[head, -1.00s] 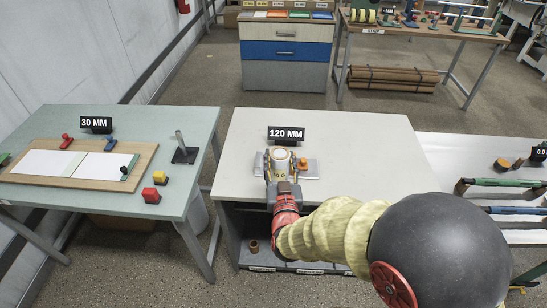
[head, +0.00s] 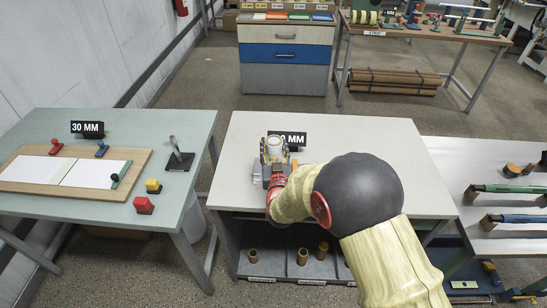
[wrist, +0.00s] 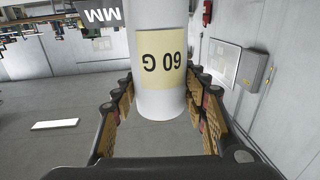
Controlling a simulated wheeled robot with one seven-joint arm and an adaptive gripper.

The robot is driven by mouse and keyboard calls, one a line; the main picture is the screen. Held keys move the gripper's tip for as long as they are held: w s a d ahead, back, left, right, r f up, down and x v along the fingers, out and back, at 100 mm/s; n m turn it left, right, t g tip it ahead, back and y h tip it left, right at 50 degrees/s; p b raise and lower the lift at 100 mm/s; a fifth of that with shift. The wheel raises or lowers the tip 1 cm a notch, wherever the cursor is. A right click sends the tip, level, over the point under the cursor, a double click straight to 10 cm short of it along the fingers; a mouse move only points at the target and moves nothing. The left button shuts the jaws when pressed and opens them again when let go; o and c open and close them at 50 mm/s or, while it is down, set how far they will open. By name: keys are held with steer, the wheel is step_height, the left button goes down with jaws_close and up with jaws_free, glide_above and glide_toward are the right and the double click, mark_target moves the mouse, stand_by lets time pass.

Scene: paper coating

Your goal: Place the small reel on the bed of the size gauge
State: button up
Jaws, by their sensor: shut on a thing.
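The small reel, a white cylinder, stands about upright in my gripper (head: 274,172) in the head view (head: 273,147). In the wrist view, the white reel (wrist: 163,85) with a cream "60 G" label fills the space between the two fingers (wrist: 165,115). My gripper is shut on it. The size gauge, a grey device (head: 257,173) with an orange part (head: 294,164), sits on the middle table behind and under my gripper. My gripper and the reel hide most of its bed. I cannot tell the gap between reel and bed.
The "120 MM" sign (head: 292,138) stands behind, partly hidden by the reel. The middle table top (head: 375,140) is otherwise clear. Brown cores (head: 302,257) stand on its lower shelf. A green table (head: 150,125) with a paper board stands at left, a grey bench (head: 455,165) at right.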

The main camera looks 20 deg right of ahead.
steer(key=shift+w+d+f, duration=0.1)
steer(key=shift+w+f, duration=0.5)
steer(key=shift+f, duration=0.15)
steer(key=shift+w+f+b, duration=0.1)
steer(key=shift+f+b, duration=0.75)
steer(key=shift+f, duration=0.8)
steer(key=shift+f, duration=0.2)
steer(key=o, duration=1.2)
steer(key=shift+r, duration=0.15)
